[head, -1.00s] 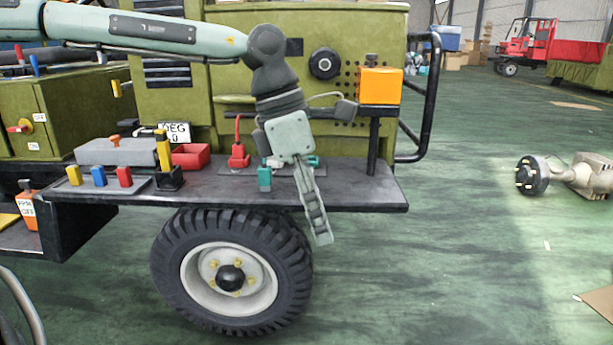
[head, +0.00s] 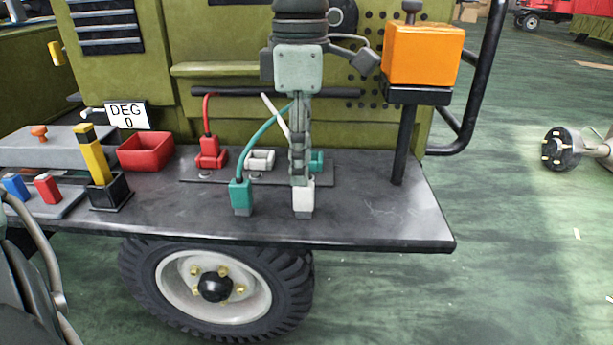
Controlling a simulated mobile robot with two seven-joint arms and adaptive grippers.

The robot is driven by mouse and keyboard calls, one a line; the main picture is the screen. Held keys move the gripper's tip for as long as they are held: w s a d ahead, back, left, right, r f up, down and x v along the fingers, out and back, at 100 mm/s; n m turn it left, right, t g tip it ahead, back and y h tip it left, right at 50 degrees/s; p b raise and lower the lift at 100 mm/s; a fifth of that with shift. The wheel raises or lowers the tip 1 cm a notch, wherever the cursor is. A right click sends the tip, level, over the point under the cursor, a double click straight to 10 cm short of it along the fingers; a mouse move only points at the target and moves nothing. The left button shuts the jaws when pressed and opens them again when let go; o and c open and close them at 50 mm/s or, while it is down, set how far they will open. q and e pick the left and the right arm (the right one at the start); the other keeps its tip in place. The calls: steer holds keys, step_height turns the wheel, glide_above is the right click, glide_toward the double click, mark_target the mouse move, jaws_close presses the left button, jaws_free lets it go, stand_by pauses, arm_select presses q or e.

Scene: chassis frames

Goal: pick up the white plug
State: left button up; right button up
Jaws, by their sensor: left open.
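The white plug (head: 303,198) stands on the dark shelf (head: 380,225), near its front edge. Its white cable (head: 273,113) runs up behind my gripper to the black bar. My left gripper (head: 301,178) points down from above, with its fingers at the top of the white plug. It is open; seen edge-on, the fingers overlap and the gap between them is hidden. I cannot tell whether they touch the plug. A white socket (head: 260,160) lies to the left, on the panel behind. My right gripper is not in view.
A teal plug (head: 241,196) with a looping cable stands close left. A red plug (head: 210,153) and a teal socket (head: 317,162) are behind. An orange box (head: 423,53) on a post stands right. A red bin (head: 146,152) and yellow-black post (head: 97,160) are left.

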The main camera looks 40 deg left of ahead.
mark_target(300, 194)
arm_select(q)
steer(key=shift+w+a, duration=0.15)
steer(key=shift+w, duration=0.1)
steer(key=shift+w+f, duration=0.1)
steer(key=shift+f, duration=0.2)
steer(key=f, duration=0.7)
steer(key=shift+a, duration=0.3)
jaws_close()
